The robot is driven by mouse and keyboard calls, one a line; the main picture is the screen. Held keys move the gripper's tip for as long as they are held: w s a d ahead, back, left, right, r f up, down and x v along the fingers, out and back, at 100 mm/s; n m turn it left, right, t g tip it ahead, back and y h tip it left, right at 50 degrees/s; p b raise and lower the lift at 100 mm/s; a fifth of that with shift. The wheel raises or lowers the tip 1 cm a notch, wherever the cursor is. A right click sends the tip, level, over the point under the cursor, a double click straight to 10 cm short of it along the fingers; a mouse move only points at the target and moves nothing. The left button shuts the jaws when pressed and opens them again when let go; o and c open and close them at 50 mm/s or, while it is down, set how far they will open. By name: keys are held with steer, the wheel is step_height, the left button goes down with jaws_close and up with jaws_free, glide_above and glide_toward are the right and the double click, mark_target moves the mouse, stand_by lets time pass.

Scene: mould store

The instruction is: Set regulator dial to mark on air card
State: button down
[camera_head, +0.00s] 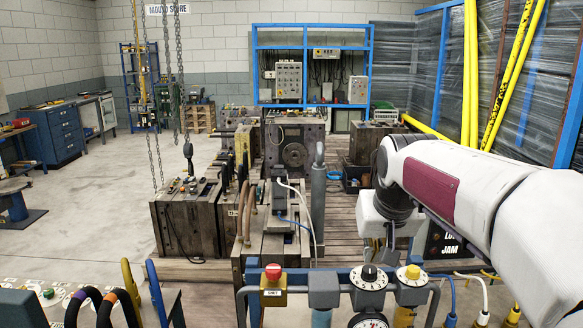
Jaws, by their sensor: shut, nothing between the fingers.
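The regulator dial (369,276), a black knob over a white marked scale, sits on the blue rail at the bottom, right of centre. A round gauge (369,321) is below it, cut by the lower edge. The dial's setting is too small to read. My arm reaches in from the right, and my gripper (384,243) hangs from its white wrist just above and behind the dial, apart from it as far as I can tell. It is small and partly hidden, shut and empty. I cannot make out an air card or its mark.
A yellow-knobbed unit (412,274) stands close right of the dial. A red button on a yellow box (272,280) is further left on the rail. Hoses (482,300) hang at the right. Moulds (185,222) and hanging chains (148,100) stand behind. The floor at left is open.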

mark_target(369, 273)
steer(key=shift+d, duration=0.15)
steer(key=shift+w+d+r, duration=0.1)
steer(key=shift+d+r, duration=0.15)
steer(key=shift+d, duration=0.4)
steer(key=shift+w+d+r, duration=0.1)
steer(key=shift+d+r, duration=0.15)
steer(key=shift+d, duration=0.35)
steer(key=shift+f, duration=0.1)
steer(key=shift+f, duration=3.4)
steer(key=shift+w+a, duration=0.15)
steer(key=shift+w, duration=0.05)
steer(key=shift+s+a, duration=0.15)
steer(key=shift+a, duration=0.4)
